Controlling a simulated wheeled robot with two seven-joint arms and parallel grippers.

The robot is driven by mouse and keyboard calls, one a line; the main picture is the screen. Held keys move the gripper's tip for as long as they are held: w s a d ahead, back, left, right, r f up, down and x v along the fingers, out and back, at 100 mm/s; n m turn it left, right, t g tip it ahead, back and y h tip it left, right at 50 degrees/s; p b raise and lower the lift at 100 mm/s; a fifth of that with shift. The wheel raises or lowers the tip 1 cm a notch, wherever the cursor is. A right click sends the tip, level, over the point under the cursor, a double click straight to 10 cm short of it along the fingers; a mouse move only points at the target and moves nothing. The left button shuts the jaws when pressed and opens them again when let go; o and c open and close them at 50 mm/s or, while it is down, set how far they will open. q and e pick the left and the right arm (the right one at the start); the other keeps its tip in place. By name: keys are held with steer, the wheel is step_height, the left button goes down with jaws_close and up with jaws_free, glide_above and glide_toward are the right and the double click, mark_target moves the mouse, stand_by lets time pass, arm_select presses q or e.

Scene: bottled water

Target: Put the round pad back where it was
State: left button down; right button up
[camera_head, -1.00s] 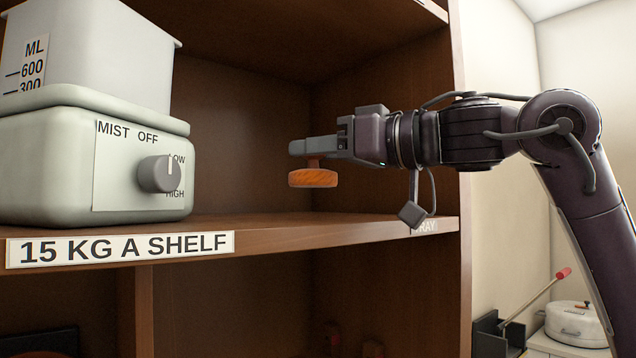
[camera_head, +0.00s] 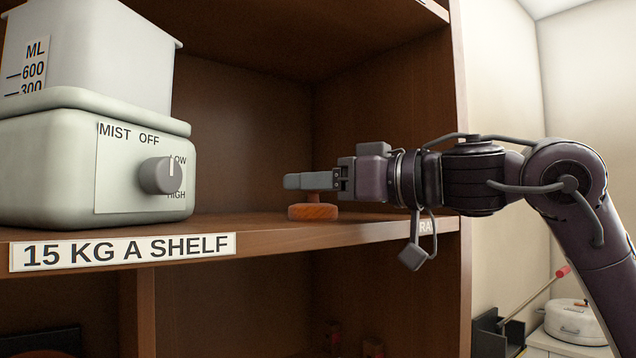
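The round pad (camera_head: 313,212) is an orange-brown wooden disc with a short stem on top. It is at the shelf surface, right of the humidifier, and looks to be resting on the board. My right gripper (camera_head: 298,181) reaches in from the right, level, with its fingers at the pad's stem just above the disc. The fingers overlap from this side, so the gap between them is hidden. My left gripper is out of view.
A pale humidifier (camera_head: 60,170) with a knob and a clear-grey tank stands on the shelf (camera_head: 250,229) at left. The shelf's upright side panel (camera_head: 462,280) is below my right forearm. Free board lies between humidifier and pad.

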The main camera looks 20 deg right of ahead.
steer(key=shift+r, duration=0.1)
steer(key=shift+s+d, duration=0.2)
steer(key=b+v, duration=0.5)
steer(key=v, duration=0.6)
steer(key=shift+s, duration=0.15)
steer(key=shift+d, duration=0.2)
